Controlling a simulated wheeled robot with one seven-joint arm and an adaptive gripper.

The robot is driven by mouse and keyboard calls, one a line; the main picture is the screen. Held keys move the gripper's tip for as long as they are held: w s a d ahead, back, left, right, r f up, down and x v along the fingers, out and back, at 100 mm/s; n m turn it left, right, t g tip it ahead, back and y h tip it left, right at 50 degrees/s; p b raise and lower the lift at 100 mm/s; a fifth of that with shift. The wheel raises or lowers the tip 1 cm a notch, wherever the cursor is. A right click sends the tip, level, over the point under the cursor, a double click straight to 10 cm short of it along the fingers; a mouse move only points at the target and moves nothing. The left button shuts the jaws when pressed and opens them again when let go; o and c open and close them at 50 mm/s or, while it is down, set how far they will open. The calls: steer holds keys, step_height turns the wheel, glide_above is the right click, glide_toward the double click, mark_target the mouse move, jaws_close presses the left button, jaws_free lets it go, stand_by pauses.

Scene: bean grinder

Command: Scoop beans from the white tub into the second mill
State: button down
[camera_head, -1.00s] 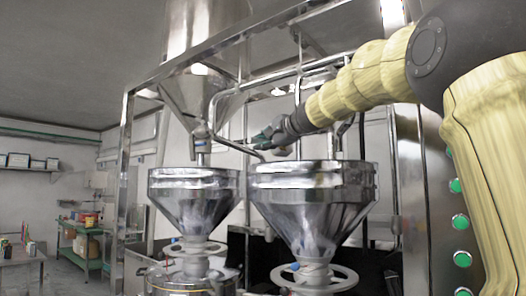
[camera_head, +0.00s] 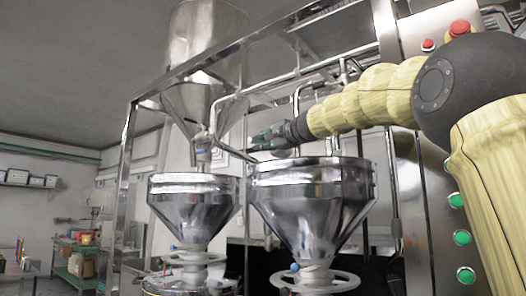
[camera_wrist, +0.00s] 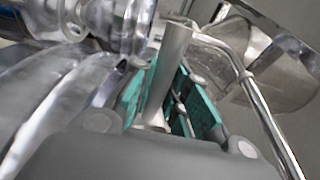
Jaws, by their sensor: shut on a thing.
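Two shiny steel funnel hoppers stand side by side in the head view, a left one (camera_head: 193,205) and a right one (camera_head: 312,205). I cannot tell which is the second mill. My gripper (camera_head: 262,140) is above and behind the left part of the right hopper's rim. In the wrist view, its teal fingers (camera_wrist: 165,100) are shut on a grey metal handle (camera_wrist: 172,62), seemingly the scoop's. The scoop's bowl and any beans in it are not clearly visible. The white tub is not in view.
A metal frame (camera_head: 128,160) and bent pipes (camera_head: 243,95) surround the hoppers. A tall steel vessel (camera_head: 195,100) hangs above the left one. A control column with green buttons (camera_head: 461,237) and red buttons (camera_head: 459,28) stands at right. Handwheels (camera_head: 315,282) sit below the hoppers.

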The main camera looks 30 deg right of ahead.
steer(key=shift+f+t+b, duration=0.3)
steer(key=shift+b, duration=0.7)
steer(key=shift+s+r+b, duration=0.1)
steer(key=shift+r+b, duration=0.1)
steer(key=shift+b, duration=0.35)
steer(key=shift+r+p, duration=0.25)
steer(key=shift+p, duration=1.2)
steer(key=shift+g+p, duration=0.5)
steer(key=shift+p, duration=0.4)
steer(key=g+p, duration=0.4)
steer(key=p, duration=1.3)
steer(key=shift+r+h, duration=0.1)
steer(key=shift+h, duration=0.2)
steer(key=g+p, duration=0.6)
steer(key=p, duration=1.7)
steer(key=shift+r+h, duration=0.15)
steer(key=shift+h, duration=0.25)
